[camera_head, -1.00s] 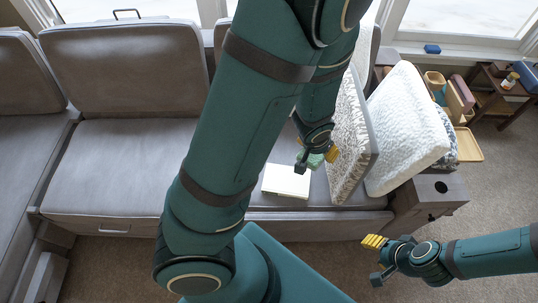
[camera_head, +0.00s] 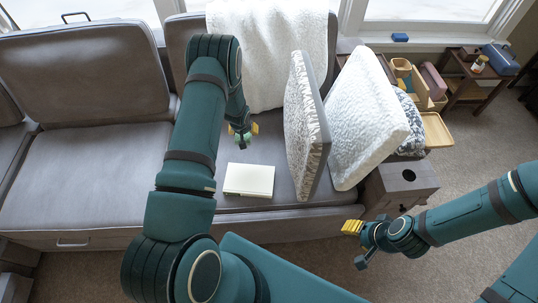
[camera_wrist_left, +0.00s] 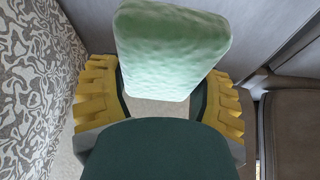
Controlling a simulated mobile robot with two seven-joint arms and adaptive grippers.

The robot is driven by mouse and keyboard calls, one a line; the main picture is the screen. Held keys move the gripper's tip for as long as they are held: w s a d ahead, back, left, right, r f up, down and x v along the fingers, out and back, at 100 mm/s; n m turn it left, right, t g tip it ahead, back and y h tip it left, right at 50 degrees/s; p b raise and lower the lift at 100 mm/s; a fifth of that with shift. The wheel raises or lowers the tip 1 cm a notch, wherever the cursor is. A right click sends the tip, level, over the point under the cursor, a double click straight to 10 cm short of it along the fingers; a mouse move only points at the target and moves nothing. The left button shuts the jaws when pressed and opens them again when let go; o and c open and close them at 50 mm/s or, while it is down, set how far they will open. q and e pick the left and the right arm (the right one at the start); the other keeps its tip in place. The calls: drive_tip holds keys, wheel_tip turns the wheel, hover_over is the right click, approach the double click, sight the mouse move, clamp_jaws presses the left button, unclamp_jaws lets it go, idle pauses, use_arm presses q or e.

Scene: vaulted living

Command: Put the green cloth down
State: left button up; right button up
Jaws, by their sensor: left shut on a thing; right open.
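The green cloth (camera_head: 243,138) is a small pale-green piece held at the end of my left arm, over the sofa seat (camera_head: 80,180). My left gripper (camera_head: 242,130) is shut on it. The cloth also fills the upper middle of the left wrist view (camera_wrist_left: 172,45), between the yellow finger pads; its far side is hidden. In the head view it appears behind the cream book (camera_head: 249,180) lying on the seat; its height above the seat is hard to tell. My right gripper (camera_head: 356,244) is open and empty, in front of the sofa's right end.
A patterned cushion (camera_head: 305,125) and a white cushion (camera_head: 368,120) lean at the sofa's right end, close to my left gripper. A white throw (camera_head: 270,55) hangs over the backrest. The left seat area is clear. A wooden side table (camera_head: 475,75) stands back right.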

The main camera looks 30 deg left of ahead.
use_arm(q)
drive_tip(key=n, duration=0.1)
hover_over(238, 151)
wheel_tip(238, 151, down, 6)
drive_tip(key=f, duration=0.1)
drive_tip(key=f+b, duration=0.1)
drive_tip(key=f, duration=0.3)
drive_tip(key=shift+s+d+f+b, duration=0.15)
drive_tip(key=shift+s+d+b, duration=0.05)
drive_tip(key=shift+s+b, duration=0.2)
drive_tip(key=shift+f+b, duration=0.55)
drive_tip(key=shift+f, duration=1.75)
use_arm(e)
drive_tip(key=shift+w+d+f, duration=0.15)
drive_tip(key=shift+f, duration=0.35)
drive_tip(key=shift+w+d+f, duration=0.2)
drive_tip(key=shift+f, duration=0.3)
drive_tip(key=shift+w+d+f, duration=0.15)
drive_tip(key=shift+f, duration=0.35)
use_arm(q)
drive_tip(key=shift+f, duration=0.1)
drive_tip(key=o, duration=1)
drive_tip(key=shift+o, duration=0.2)
